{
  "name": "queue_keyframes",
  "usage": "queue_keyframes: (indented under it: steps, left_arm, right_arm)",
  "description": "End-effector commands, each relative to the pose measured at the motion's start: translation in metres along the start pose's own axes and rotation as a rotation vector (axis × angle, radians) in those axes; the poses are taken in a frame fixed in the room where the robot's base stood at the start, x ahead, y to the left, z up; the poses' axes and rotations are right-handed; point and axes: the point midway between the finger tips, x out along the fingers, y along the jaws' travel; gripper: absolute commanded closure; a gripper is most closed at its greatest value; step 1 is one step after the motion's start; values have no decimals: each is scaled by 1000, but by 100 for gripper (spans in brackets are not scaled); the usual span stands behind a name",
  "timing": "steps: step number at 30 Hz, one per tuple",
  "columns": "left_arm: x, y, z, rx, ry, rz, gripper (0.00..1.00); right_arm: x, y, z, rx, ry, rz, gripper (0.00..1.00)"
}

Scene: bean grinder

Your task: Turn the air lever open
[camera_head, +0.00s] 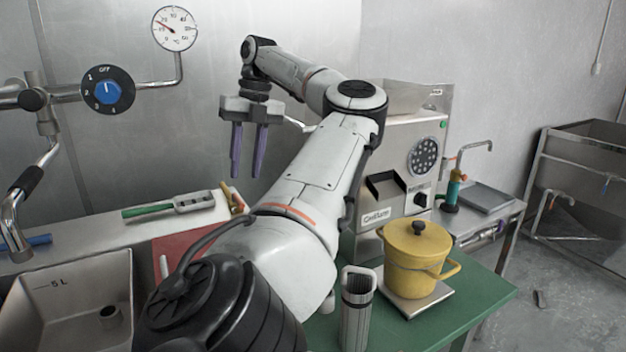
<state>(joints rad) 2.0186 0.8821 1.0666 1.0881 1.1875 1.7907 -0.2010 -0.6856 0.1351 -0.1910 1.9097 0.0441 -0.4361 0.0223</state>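My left gripper (248,172) hangs in front of the back wall with its two purple fingers pointing down. The fingers are apart, with nothing between them. The grinder (376,216) stands to the right, partly hidden behind my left arm. A thin pale metal bar (299,125) shows between the gripper and the grinder; my arm hides its other end. I cannot tell whether it is the air lever, or whether the gripper touches it. My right gripper is not in view.
A gauge (174,28), a blue-centred dial (107,91) and a black-handled pipe (25,182) are at the left. A sink (65,277) lies below them.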

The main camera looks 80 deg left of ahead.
Motion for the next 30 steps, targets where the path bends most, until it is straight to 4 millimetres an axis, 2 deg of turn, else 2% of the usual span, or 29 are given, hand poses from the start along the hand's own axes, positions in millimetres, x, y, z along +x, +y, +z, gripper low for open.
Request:
queue_keyframes:
  steps: [3,9,30]
  left_arm:
    - [-21,0,0,1,0,-2,71]
    - [-35,1,0,-1,0,1,71]
    - [-36,1,0,-2,1,1,71]
  right_arm:
    - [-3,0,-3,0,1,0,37]
    - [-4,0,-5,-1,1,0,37]
    - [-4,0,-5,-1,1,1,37]
